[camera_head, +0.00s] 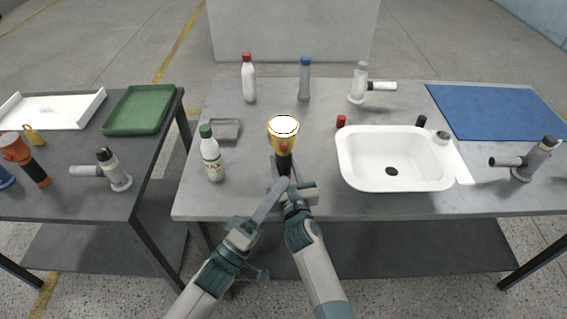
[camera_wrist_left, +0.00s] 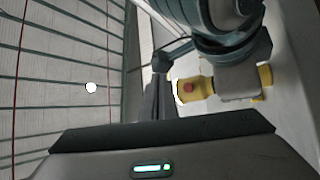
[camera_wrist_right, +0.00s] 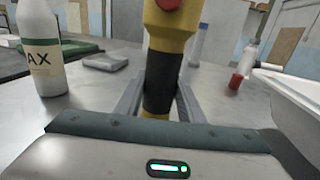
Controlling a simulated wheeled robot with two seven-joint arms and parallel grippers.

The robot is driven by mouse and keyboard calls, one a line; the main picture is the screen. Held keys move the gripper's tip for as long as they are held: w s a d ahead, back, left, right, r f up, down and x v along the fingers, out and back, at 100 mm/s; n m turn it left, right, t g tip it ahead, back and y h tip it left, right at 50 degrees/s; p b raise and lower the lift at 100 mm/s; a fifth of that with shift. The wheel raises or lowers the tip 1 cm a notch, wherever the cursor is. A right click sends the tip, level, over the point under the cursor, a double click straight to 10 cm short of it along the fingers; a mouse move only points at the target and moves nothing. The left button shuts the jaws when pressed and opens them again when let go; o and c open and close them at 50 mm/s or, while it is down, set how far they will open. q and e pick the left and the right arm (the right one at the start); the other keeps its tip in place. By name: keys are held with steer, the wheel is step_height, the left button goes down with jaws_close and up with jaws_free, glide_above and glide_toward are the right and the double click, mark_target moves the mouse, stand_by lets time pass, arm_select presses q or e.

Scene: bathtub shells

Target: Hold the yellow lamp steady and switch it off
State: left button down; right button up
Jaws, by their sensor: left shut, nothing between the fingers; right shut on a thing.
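The yellow lamp (camera_head: 283,137) stands upright over the front of the table, its round lens up and glowing white. Its red button (camera_head: 283,147) faces me; the button also shows in the left wrist view (camera_wrist_left: 188,88). My right gripper (camera_wrist_right: 160,100) is shut on the lamp's black handle (camera_wrist_right: 162,80), below the yellow head. My left gripper (camera_head: 284,183) is shut and empty, its fingers just in front of the handle and below the button. In the left wrist view the fingers lie beside the lamp; I cannot tell whether they touch it.
A green-capped bottle (camera_head: 211,156) and a grey tray (camera_head: 226,132) stand left of the lamp. A white sink (camera_head: 352,170) and red-capped item (camera_head: 341,121) are to the right. Two bottles (camera_head: 249,80) (camera_head: 304,80) stand behind. Table space around the lamp is clear.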

arm_select(q)
steer(key=w, duration=0.8)
steer(key=shift+w, duration=0.6)
stand_by(2.5)
steer(key=shift+s, duration=0.55)
steer(key=shift+s, duration=0.1)
steer(key=shift+s, duration=2.9)
arm_select(e)
steer(key=o, duration=1.2)
steer(key=shift+o, duration=0.3)
